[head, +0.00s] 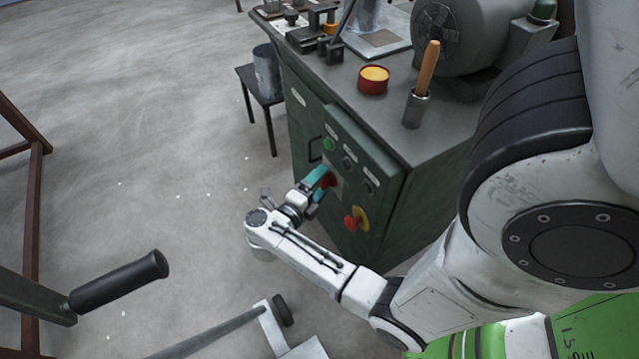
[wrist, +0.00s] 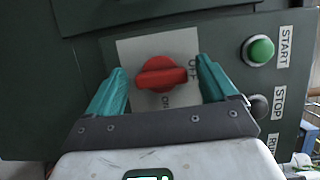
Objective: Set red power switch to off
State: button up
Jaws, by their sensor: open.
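The red power switch (wrist: 160,74) is a round knob with a raised bar on a pale plate (wrist: 128,47). In the wrist view, its bar lies roughly sideways with its right end near the OFF label; ON is printed below the knob. My gripper (wrist: 162,68) is open, with one teal finger on either side of the switch and visible gaps to it.
The cabinet (head: 376,160) has a green START button (wrist: 259,50) and a dark STOP button (wrist: 257,106) beside the switch. A red emergency button (head: 351,223) on yellow sits lower. A bucket (head: 267,73) stands left of the cabinet. The floor in front is open.

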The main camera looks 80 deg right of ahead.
jog(key=v, duration=1.1)
jog(key=shift+d, duration=0.1)
dwell(0.5)
